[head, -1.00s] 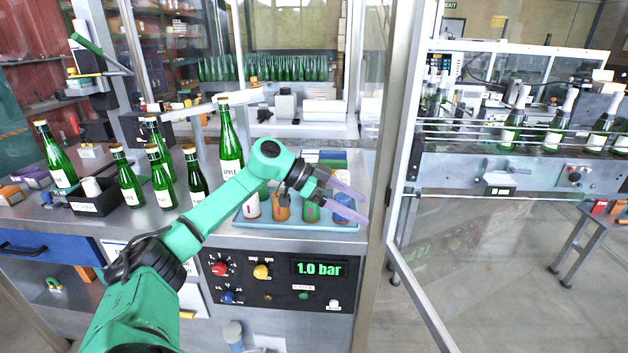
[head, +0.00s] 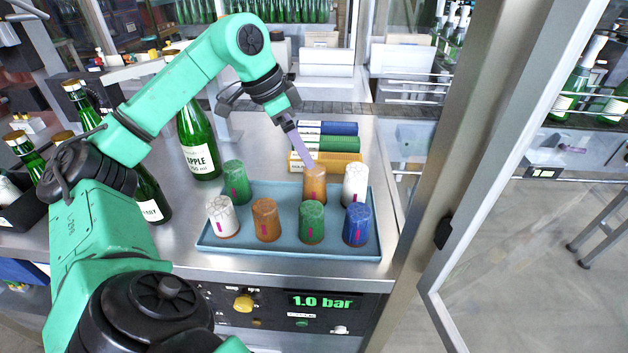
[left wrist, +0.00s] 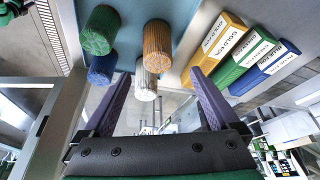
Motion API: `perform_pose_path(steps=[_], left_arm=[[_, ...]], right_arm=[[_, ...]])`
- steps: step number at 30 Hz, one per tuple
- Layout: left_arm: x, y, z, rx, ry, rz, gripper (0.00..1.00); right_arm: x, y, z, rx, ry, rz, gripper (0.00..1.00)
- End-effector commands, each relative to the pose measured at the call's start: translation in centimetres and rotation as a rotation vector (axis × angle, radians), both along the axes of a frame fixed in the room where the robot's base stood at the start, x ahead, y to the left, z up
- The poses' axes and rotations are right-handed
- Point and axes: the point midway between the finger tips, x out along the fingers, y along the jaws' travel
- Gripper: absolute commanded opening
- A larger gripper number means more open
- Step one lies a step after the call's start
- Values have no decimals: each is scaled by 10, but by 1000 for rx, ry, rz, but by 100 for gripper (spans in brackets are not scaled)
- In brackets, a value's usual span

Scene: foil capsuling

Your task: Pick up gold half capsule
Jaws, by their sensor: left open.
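A gold ribbed capsule (head: 315,187) stands upright in the back row of a blue tray (head: 213,246). It also shows in the left wrist view (left wrist: 157,42). A second, browner gold capsule (head: 266,222) stands in the front row. My left gripper (head: 310,163) reaches down to the back gold capsule from above. In the left wrist view its open purple fingers (left wrist: 160,75) lie to either side of that capsule's line, with nothing clamped. I cannot tell whether the fingers touch it. My right gripper is not in view.
A white capsule (head: 355,184) stands close right of the back gold one. Green (head: 311,223), blue (head: 357,226), white (head: 222,217) and another green (head: 235,182) capsules share the tray. Foil boxes (head: 325,163) lie behind. Bottles (head: 196,140) stand left; a door frame (head: 460,150) stands right.

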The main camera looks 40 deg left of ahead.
Motion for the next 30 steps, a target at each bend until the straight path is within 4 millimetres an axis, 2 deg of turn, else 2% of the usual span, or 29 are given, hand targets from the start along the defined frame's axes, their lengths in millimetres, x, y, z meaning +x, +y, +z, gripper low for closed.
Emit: perform_pose_path(steps=[1,5,11,15,18,23,26,27,30], left_arm=[[4,-3,-18,-1,4,-1,95],[14,-9,-41,-2,3,-2,95],[23,-16,-64,-3,3,-4,95],[33,-23,-88,-4,1,-3,95],[36,-24,-96,-2,0,-2,95],[36,-23,-97,-1,-1,-1,95],[36,-23,-97,-1,-1,-1,60],[36,-23,-97,-1,-1,-1,45],[36,-23,-96,-1,-1,-1,42]], right_arm=[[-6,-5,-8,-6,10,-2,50],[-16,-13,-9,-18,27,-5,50],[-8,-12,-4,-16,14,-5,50],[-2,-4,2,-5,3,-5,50],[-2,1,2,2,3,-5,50],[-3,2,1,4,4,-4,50],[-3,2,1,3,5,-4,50],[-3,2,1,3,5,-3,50],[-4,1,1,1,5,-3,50]])
